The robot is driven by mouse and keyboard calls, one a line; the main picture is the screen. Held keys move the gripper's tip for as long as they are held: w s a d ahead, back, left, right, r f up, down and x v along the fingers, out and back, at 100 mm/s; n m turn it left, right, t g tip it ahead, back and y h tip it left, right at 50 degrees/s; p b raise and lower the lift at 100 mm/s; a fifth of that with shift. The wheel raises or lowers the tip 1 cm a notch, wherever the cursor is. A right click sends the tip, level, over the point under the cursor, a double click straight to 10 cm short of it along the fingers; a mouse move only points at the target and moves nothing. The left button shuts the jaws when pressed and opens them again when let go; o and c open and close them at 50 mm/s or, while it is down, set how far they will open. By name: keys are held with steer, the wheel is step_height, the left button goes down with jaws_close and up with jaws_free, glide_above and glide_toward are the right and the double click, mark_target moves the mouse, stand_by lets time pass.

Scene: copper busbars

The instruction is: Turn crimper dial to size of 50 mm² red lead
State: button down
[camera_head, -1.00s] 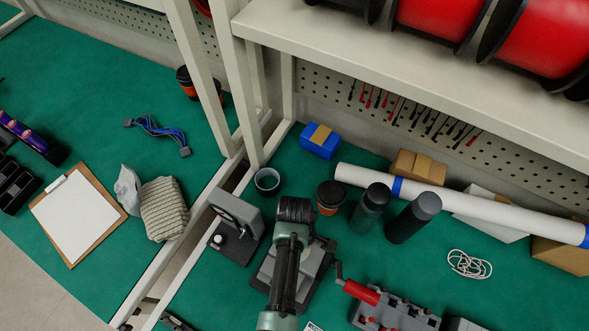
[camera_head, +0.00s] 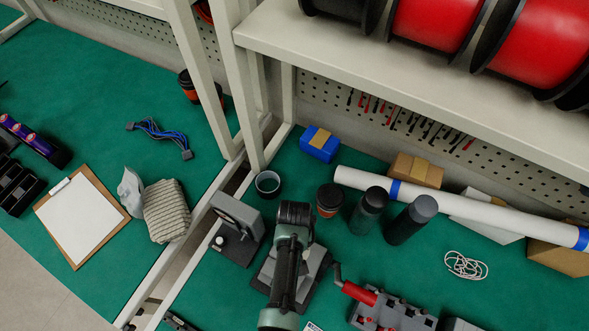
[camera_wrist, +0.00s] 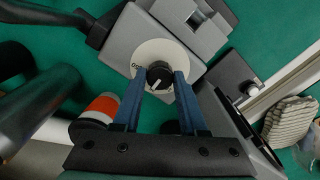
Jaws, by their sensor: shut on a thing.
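The grey crimper (camera_wrist: 116,41) lies under my gripper in the wrist view, with a round white dial plate (camera_wrist: 147,50) on it. A black dial knob (camera_wrist: 158,77) with a white pointer line sits on the plate. My gripper (camera_wrist: 160,80) has its two blue fingers shut on this knob, one on each side. I cannot make out a particular 50 mm² red lead.
Left of the crimper stands a grey device (camera_head: 238,228). Cups and dark bottles (camera_head: 410,220) stand behind and to the right. A grey fixture with a red handle (camera_head: 359,293) is close on the right. Red and black leads (camera_head: 410,120) hang on the pegboard.

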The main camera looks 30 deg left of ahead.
steer(key=m, duration=0.6)
steer(key=shift+m+p, duration=0.3)
steer(key=m, duration=0.6)
stand_by(0.4)
steer(key=shift+c, duration=2.2)
jaws_free()
step_height(320, 180, up, 13)
